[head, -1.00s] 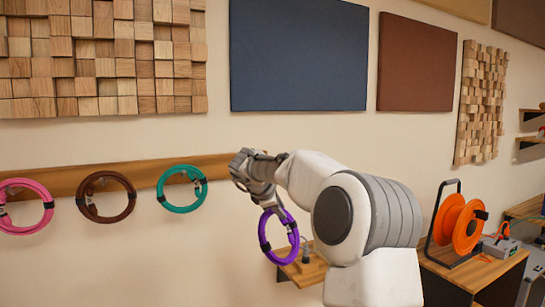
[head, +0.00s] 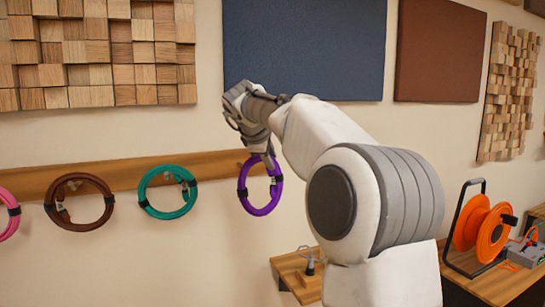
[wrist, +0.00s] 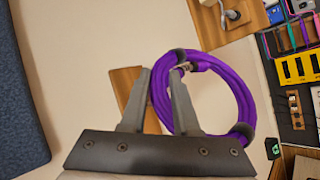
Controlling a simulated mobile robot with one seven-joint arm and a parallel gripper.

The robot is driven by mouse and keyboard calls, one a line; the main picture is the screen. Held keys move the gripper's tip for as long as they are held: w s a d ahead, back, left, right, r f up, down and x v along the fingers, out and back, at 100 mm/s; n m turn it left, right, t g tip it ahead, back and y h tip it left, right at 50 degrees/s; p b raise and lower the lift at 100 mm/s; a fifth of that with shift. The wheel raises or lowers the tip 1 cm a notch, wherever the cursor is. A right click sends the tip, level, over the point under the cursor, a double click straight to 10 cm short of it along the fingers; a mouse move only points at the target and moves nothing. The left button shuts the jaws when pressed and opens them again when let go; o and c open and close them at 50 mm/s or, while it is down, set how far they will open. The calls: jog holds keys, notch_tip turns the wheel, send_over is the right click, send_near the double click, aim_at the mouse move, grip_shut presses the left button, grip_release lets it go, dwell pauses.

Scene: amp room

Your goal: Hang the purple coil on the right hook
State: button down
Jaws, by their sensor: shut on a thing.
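My gripper (head: 262,160) is shut on the top of the purple coil (head: 262,210), which hangs upright below it. In the head view the coil overlaps the right end of the wooden rail (head: 220,164). In the wrist view the fingertips (wrist: 160,74) are at the near left side of the purple coil (wrist: 243,95), and the rail (wrist: 125,88) shows behind the fingers. I cannot tell the gap between coil and rail. The right hook is not visible; the gripper and coil cover that end of the rail.
A teal coil (head: 166,213), a brown coil (head: 84,225) and a pink coil (head: 8,232) hang along the rail to the left. A small wooden shelf (head: 288,266) with a metal stand is below right. An orange cable reel (head: 484,234) stands farther right.

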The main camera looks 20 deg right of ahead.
jog(key=w+f+p, duration=0.3)
jog(key=w+p, duration=0.6)
jog(key=w, duration=0.3)
jog(key=shift+w, duration=0.15)
dwell(1.2)
jog(key=shift+f, duration=0.1)
dwell(0.5)
jog(key=c, duration=0.6)
grip_release()
jog(key=shift+f, duration=0.1)
jog(key=shift+f, duration=0.1)
